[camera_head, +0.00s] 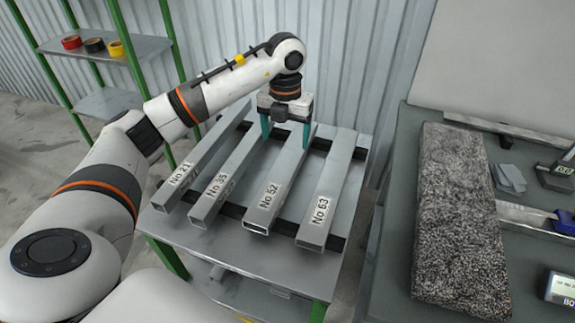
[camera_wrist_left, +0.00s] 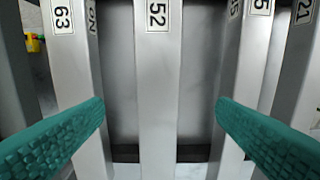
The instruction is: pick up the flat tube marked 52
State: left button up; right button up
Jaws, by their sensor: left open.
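The flat tube marked 52 (camera_head: 281,175) is a grey rectangular metal tube with a white label "No 52" near its open front end. It lies on dark crossbars on the grey table, third from the left in a row. My left gripper (camera_head: 286,134) points down over the far part of this row, with its teal fingers open. In the left wrist view the tube marked 52 (camera_wrist_left: 158,90) runs through the middle, between the two fingertips (camera_wrist_left: 160,108). One finger overlaps tube 63 in that view, the other tube 35. Nothing is held. My right gripper is out of view.
Tube 63 (camera_head: 327,190) lies right of tube 52; tubes 35 (camera_head: 225,180) and 21 (camera_head: 190,165) lie left, with narrow gaps between. A bench with a speckled stone slab (camera_head: 458,220) stands right. A green-framed shelf (camera_head: 145,47) with tape rolls is back left.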

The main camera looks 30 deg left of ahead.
pick_arm(q)
send_over(287, 163)
notch_tip(287, 163, down, 4)
jog(key=shift+a+f+p, duration=0.1)
jog(key=shift+a+p, duration=0.05)
jog(key=shift+p, duration=0.2)
notch_tip(287, 163, down, 4)
jog(key=shift+s+f+p, duration=0.1)
jog(key=shift+f+p, duration=0.1)
jog(key=shift+p, duration=0.65)
jog(key=shift+f, duration=0.4)
jog(key=shift+c, duration=0.3)
jog(key=shift+r, duration=0.1)
jog(key=c, duration=1.4)
